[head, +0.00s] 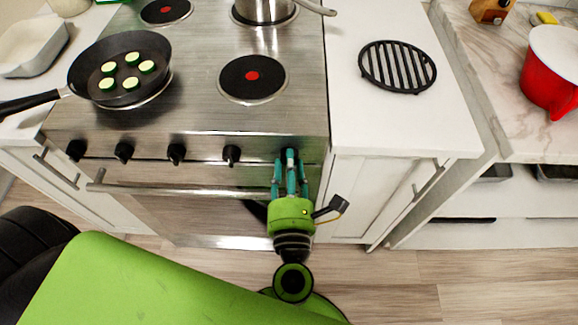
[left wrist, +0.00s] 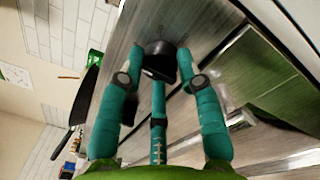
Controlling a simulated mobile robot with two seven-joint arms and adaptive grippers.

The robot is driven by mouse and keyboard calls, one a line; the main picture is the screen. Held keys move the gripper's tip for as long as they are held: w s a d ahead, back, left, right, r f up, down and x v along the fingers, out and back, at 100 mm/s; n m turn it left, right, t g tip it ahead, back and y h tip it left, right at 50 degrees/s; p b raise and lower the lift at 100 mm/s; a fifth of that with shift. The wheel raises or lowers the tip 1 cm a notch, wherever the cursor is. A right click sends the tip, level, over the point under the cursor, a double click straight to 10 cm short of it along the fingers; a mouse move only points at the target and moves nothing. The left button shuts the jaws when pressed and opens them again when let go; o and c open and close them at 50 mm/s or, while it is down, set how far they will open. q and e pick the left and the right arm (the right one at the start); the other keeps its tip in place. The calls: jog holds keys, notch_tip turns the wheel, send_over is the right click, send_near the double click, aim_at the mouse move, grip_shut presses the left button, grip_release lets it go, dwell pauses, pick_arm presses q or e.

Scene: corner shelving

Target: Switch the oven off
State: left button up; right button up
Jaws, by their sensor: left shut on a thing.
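The oven front (head: 150,172) is a steel panel with a row of black knobs along it. My left gripper (head: 290,165) is at the right end of this row, with its three teal fingers pointing at the panel. In the left wrist view the fingers are closed around a black knob (left wrist: 160,62). In the head view that knob is mostly hidden behind the fingers. The neighbouring knob (head: 231,155) is free, just left of the gripper. The knob's turned angle is hard to tell. My right gripper is in neither view.
The oven door handle (head: 190,191) runs just below the knobs, close to my left gripper. A frying pan (head: 120,55) with several green slices and a pot (head: 265,9) stand on the cooktop (head: 205,50). A black trivet (head: 397,66) lies on the right counter.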

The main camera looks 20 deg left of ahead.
pick_arm(q)
jog(key=shift+d+r, duration=0.1)
jog(key=o, duration=1.2)
jog(key=shift+c, duration=0.2)
jog(key=shift+s, duration=0.2)
jog(key=v, duration=0.7)
jog(key=shift+d, duration=0.1)
